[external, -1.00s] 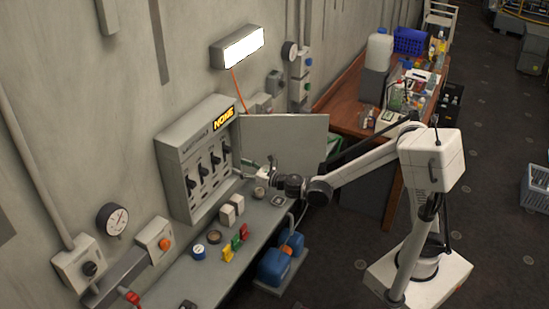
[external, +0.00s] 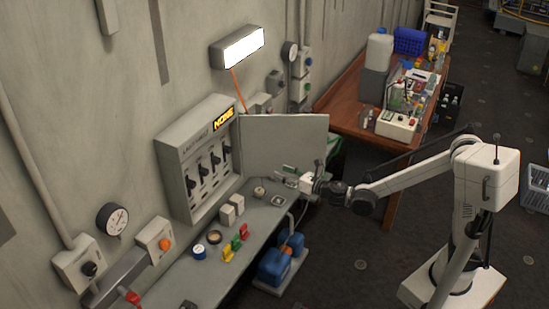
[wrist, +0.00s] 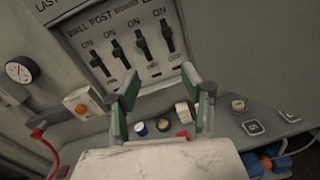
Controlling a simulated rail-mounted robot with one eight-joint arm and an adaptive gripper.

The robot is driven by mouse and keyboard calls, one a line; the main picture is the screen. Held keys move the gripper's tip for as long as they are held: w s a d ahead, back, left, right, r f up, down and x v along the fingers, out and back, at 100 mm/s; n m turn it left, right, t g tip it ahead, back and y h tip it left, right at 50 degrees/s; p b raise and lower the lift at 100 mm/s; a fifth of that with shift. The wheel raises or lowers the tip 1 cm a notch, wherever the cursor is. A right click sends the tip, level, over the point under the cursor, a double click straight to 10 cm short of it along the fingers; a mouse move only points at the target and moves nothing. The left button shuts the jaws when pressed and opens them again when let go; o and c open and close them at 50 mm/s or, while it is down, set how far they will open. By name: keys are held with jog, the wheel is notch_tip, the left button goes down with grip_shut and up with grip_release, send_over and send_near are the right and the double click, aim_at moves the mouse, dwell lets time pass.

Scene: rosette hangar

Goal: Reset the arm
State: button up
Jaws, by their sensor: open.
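My arm reaches in from the right in the external view. My gripper (external: 288,176) is open and empty, in front of the open panel door, apart from the switch panel (external: 176,177). In the wrist view the two green-padded fingers of my gripper (wrist: 160,88) stand wide apart with nothing between them. The grey panel with its row of dark levers (wrist: 141,47) shows beyond the fingers. The panel door (external: 285,140) stands open to the right.
A grey bench (external: 180,276) below the panel holds white blocks, round parts and coloured pieces. A gauge (external: 111,218) and an orange button box (external: 155,238) are on the wall at left. A cluttered wooden table (external: 345,108) stands behind; dark floor lies open at right.

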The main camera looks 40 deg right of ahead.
jog(key=s+d+m+h+b, duration=0.15)
jog(key=d+m+h, duration=0.35)
jog(key=d+m, duration=0.85)
jog(key=s+d+f+m+g+h+b, duration=0.1)
jog(key=s+d+f+m+g, duration=0.2)
jog(key=d, duration=0.6)
jog(key=s+d+f+m+g+h+b, duration=0.1)
jog(key=s+d+f+m+h+b, duration=0.1)
jog(key=s+d+m, duration=0.45)
jog(key=s+d+f+m+g+y+b, duration=0.1)
jog(key=s+d+f+m+g, duration=0.2)
jog(key=s+f+m, duration=0.4)
jog(key=s+d+f+m+g+y+b, duration=0.1)
jog(key=s+d+f+m, duration=0.5)
jog(key=s, duration=0.7)
jog(key=shift+d+f+m+g+b, duration=0.2)
jog(key=shift+f+m+g+b, duration=0.5)
jog(key=shift+f+m+g, duration=0.25)
jog(key=shift+r, duration=0.1)
